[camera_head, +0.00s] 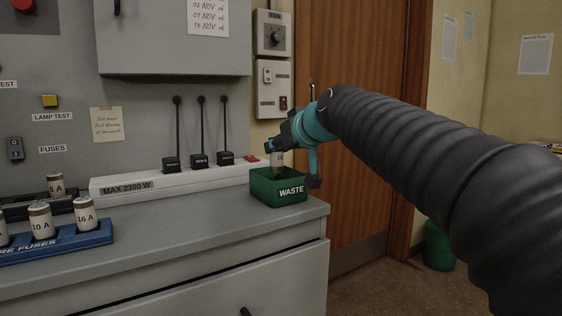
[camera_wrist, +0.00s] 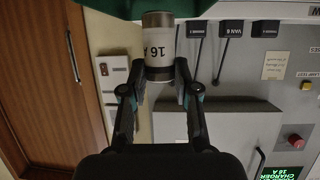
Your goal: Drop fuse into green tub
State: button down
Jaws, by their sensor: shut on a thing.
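My gripper (camera_wrist: 159,90) is shut on a fuse (camera_wrist: 159,45), a white cylinder marked "16 A" with dark and metal end bands. In the head view the held fuse (camera_head: 277,160) is upright, its lower end at or just above the opening of the green tub (camera_head: 279,190), which is labelled "WASTE". I cannot tell how far inside the rim it reaches. The tub stands on the right end of the grey counter. Its green edge also shows at the top of the wrist view (camera_wrist: 150,8).
A white power strip (camera_head: 140,187) with several black plugs lies left of the tub. A blue fuse rack (camera_head: 75,242) holds several fuses at the far left. The counter (camera_head: 190,240) in front is clear. A wooden door (camera_head: 350,190) stands to the right.

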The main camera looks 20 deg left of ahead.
aim_at(280, 165)
jog(key=shift+f, duration=1.8)
jog(key=shift+b, duration=0.3)
jog(key=shift+f+b, duration=0.35)
jog(key=shift+f+b, duration=0.3)
jog(key=c, duration=0.9)
grip_release()
jog(key=shift+o, duration=0.2)
jog(key=shift+r, duration=0.2)
